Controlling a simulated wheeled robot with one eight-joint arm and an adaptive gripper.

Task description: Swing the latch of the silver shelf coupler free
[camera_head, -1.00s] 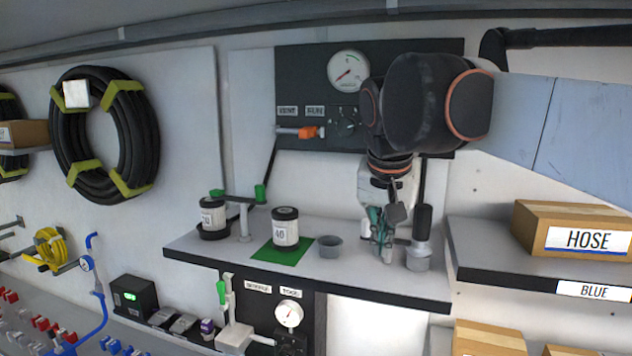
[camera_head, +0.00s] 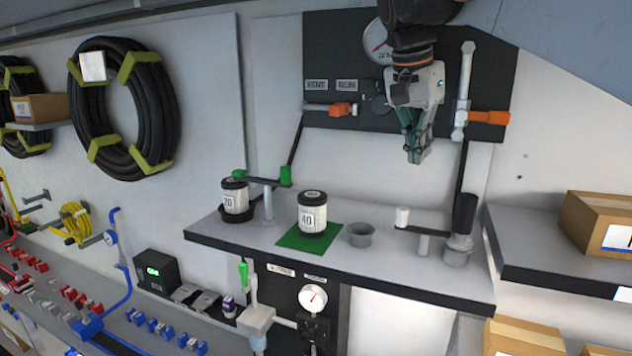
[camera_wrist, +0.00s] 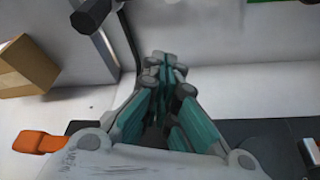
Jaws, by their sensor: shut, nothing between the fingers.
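The silver shelf coupler (camera_head: 457,252) stands at the right end of the grey shelf in the head view, with a black hose grip (camera_head: 464,213) upright in it. Its latch (camera_head: 424,231) is a dark bar on a short silver post, with a white knob (camera_head: 402,217) at its left end. The bar's right end reaches the coupler in the picture; I cannot tell whether it touches. My gripper (camera_head: 416,158) is shut and empty, well above the shelf and latch, in front of the wall. Its closed fingers also show in the wrist view (camera_wrist: 165,65).
A silver cup (camera_head: 360,235), a canister marked 40 (camera_head: 312,213) on a green mat (camera_head: 292,241) and a canister marked 20 (camera_head: 235,196) stand to the left. An orange-handled valve (camera_head: 487,118) is right of my gripper. A carton (camera_head: 598,225) stands on the right shelf.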

